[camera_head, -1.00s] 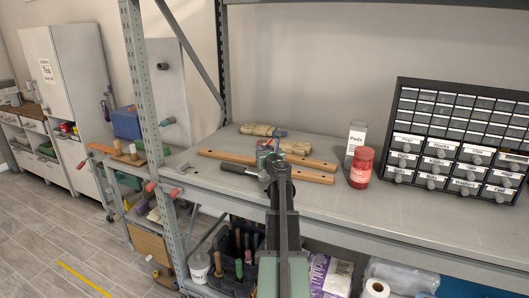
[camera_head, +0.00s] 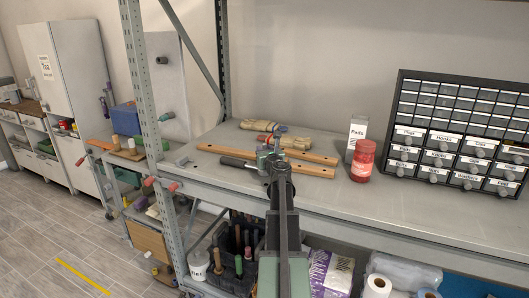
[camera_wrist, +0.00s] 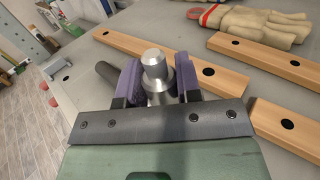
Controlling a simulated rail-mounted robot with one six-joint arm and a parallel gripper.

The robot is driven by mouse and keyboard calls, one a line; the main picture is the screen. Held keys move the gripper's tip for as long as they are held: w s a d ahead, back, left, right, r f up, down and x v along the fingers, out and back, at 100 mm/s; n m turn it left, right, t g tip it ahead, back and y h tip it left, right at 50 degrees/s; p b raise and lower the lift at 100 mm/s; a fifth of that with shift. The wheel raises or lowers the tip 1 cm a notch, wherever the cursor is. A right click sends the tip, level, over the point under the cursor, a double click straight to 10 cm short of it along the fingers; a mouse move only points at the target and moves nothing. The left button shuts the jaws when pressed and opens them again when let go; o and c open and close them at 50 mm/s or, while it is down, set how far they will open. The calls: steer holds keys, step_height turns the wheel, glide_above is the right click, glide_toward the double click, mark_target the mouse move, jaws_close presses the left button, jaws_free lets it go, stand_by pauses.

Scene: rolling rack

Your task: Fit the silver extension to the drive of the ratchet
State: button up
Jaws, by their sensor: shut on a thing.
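In the wrist view, my gripper (camera_wrist: 156,82) is shut, its purple pads on both sides of the silver extension (camera_wrist: 153,62), which points up toward the camera. The dark ratchet handle (camera_wrist: 106,72) sticks out to the left from behind the left pad. The ratchet's head and drive, and the extension's lower end, are hidden, so I cannot tell whether they touch.
Gloves (camera_head: 258,126) lie behind. A red jar (camera_head: 363,162), a Pads box (camera_head: 356,135) and a drawer cabinet (camera_head: 455,150) stand to the right. A rack post (camera_head: 142,90) stands at the left.

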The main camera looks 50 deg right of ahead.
steer(key=shift+f, duration=0.35)
steer(key=o, duration=1.1)
steer(key=v, duration=1.1)
steer(key=shift+r, duration=0.1)
